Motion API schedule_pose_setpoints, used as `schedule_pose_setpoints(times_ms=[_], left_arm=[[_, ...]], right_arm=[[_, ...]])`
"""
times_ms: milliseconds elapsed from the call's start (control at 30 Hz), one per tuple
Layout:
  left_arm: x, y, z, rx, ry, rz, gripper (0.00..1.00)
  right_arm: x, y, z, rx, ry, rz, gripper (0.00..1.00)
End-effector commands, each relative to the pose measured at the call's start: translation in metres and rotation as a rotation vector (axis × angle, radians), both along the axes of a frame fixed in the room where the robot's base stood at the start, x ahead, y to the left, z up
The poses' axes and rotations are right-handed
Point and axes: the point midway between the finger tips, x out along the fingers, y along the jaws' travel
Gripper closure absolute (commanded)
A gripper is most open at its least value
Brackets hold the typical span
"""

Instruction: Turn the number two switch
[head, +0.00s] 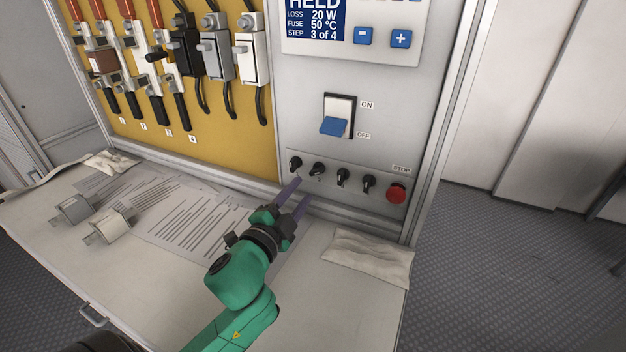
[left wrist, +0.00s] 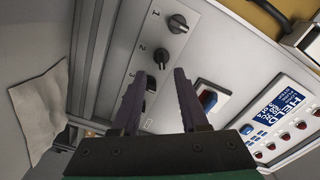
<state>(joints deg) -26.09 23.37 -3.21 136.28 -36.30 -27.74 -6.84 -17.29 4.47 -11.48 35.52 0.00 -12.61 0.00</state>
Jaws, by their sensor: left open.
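The number two switch is a small black rotary knob, second from the left (head: 318,169) in the row on the grey panel. In the left wrist view the knob (left wrist: 161,57) sits beside its printed 2. The number one knob (left wrist: 178,23) lies above it, and the number three knob (left wrist: 151,84) is partly hidden by a finger. My left gripper (head: 300,190) is open and empty, with its purple fingers pointing at the panel just below the knobs. In the left wrist view its fingertips (left wrist: 163,69) lie either side of knob two's lower edge; contact is not visible. My right gripper is out of view.
Other knobs (head: 343,175) and a red stop button (head: 396,191) stand to the right. A blue on/off rocker (head: 334,126) is above.

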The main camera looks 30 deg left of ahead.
Motion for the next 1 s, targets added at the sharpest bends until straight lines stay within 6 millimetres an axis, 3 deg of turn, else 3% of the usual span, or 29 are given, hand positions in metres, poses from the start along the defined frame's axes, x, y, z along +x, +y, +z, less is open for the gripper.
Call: schedule_pose_setpoints(times_ms=[100, 300, 600, 633, 733, 1000], left_arm=[[0.031, 0.002, 0.006, 0.001, -0.003, 0.002, 0.56], [0.066, 0.004, 0.003, 0.001, -0.001, 0.002, 0.56], [0.073, 0.004, 0.001, 0.000, 0.000, 0.001, 0.56], [0.073, 0.004, 0.001, 0.000, 0.000, 0.001, 0.64], [0.072, 0.004, 0.001, 0.000, 0.000, 0.001, 1.00], [0.072, 0.004, 0.001, -0.013, 0.000, 0.001, 1.00]], right_arm=[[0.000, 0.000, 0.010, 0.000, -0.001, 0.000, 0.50], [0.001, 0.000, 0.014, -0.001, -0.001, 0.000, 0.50], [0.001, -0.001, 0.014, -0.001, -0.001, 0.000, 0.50], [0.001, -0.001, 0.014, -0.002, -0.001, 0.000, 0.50], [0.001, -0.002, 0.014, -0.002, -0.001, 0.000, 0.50], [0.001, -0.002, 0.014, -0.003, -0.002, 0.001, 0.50]])
